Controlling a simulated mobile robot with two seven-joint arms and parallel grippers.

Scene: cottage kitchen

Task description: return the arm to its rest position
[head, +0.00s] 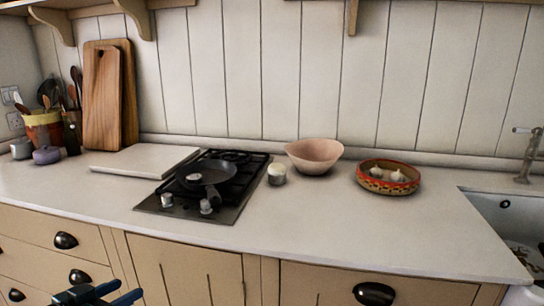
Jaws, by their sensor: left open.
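My left gripper (124,291) is at the bottom left of the head view, in front of the lower cabinets and below the counter's front edge. Its two dark blue fingers are apart, and I see nothing held between them. Most of the left arm is out of the picture. My right gripper is not in the head view.
The white counter (300,228) holds a stove (228,210) with a dark pan (213,173), a small cup (277,175), a pink bowl (314,155) and a patterned dish (388,182) with garlic. Cutting boards (103,100) lean at left. A sink (510,220) is at right.

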